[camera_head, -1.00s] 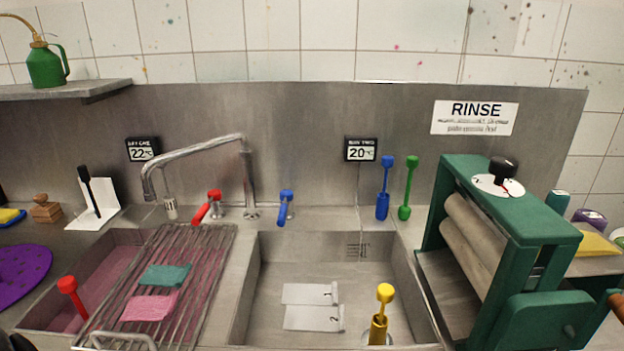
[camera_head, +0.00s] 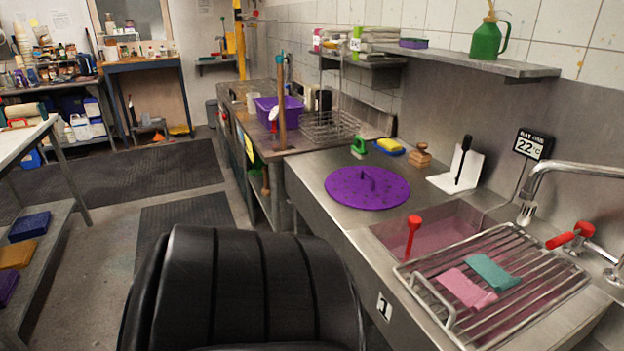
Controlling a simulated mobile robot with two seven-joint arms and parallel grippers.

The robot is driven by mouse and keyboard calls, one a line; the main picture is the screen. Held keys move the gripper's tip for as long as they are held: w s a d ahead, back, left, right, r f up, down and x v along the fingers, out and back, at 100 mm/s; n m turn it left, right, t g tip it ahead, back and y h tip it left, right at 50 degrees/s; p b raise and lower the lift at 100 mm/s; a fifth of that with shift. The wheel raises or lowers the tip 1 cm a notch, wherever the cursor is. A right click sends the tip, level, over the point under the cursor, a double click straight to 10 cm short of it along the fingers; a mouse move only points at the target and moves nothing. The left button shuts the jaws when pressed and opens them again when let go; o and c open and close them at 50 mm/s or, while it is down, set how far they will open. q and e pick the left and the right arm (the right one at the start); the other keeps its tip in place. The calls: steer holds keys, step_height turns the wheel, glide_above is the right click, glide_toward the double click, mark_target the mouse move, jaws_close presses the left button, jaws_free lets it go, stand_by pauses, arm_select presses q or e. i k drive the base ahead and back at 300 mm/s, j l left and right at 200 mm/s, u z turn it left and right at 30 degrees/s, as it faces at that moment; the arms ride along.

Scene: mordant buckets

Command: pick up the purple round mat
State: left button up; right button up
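The purple round mat (camera_head: 350,194) lies flat on the steel counter, left of the pink-filled basin, in the head view. It shows whole and has a raised purple loop on its top. Its near edge lies close to the counter's front edge. Neither of my grippers is in view.
A red-handled tool (camera_head: 413,234) stands in the pink basin, beside a wire rack (camera_head: 540,286) with pink and teal cloths. Behind the mat are a green-handled brush (camera_head: 359,148), a yellow-blue sponge (camera_head: 387,146) and a wooden stamp (camera_head: 420,156). A purple basket (camera_head: 278,110) stands farther left.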

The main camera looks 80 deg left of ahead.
mark_target(360, 187)
steer(key=u, duration=2.05)
steer(key=i+j+z, duration=0.1)
steer(key=z, duration=0.35)
steer(key=j+z, duration=0.15)
steer(key=z, duration=0.35)
steer(key=i+j+z, duration=0.1)
steer(key=z, duration=0.35)
